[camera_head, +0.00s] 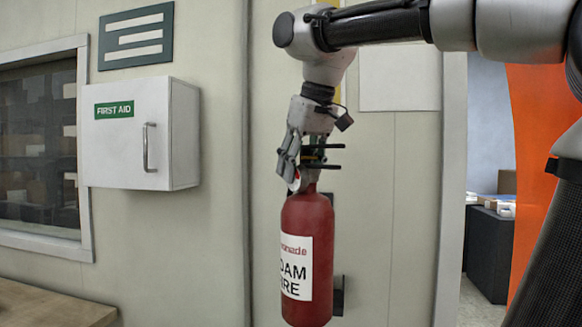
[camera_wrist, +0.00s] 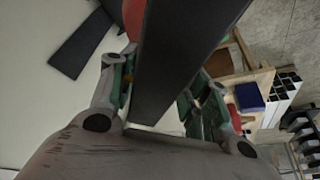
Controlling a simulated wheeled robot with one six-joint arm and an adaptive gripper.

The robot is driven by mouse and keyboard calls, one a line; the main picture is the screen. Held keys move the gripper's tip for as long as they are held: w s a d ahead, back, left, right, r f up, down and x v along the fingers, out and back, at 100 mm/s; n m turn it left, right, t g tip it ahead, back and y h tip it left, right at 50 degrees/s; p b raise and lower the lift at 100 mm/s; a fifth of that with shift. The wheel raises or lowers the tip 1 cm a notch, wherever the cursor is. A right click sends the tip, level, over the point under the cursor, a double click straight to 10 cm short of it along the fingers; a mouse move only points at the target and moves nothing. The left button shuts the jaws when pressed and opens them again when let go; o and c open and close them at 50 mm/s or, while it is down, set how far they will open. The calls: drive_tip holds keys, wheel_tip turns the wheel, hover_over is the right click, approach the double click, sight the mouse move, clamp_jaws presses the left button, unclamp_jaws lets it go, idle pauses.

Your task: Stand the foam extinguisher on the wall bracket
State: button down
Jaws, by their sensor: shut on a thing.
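The foam extinguisher (camera_head: 307,260) is a red cylinder with a white label. It hangs upright in front of the wall in the head view. My gripper (camera_head: 312,160) is shut on its top, around the handle and neck. In the wrist view a broad dark bar (camera_wrist: 180,60), probably the handle, lies between the fingers, with a bit of the red body (camera_wrist: 133,15) behind. Dark parts of the wall bracket (camera_head: 338,298) show behind the extinguisher, to its right. The rest of the bracket is hidden, and I cannot tell whether the extinguisher touches it.
A white first aid cabinet (camera_head: 140,135) juts from the wall to the left, beside a window (camera_head: 40,150). A wooden tabletop (camera_head: 45,305) is at lower left. A doorway with an orange panel (camera_head: 540,150) is at right. The wall right of the extinguisher is clear.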

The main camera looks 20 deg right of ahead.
idle(0.6)
drive_tip(key=w+d+f, duration=0.3)
drive_tip(key=w+d, duration=0.2)
drive_tip(key=w, duration=0.3)
drive_tip(key=w+d+f, duration=0.3)
drive_tip(key=w+d, duration=0.3)
drive_tip(key=w, duration=0.2)
drive_tip(key=shift+w+f, duration=0.15)
drive_tip(key=shift+f, duration=0.05)
idle(1.4)
drive_tip(key=c, duration=0.6)
unclamp_jaws()
drive_tip(key=shift+f, duration=0.15)
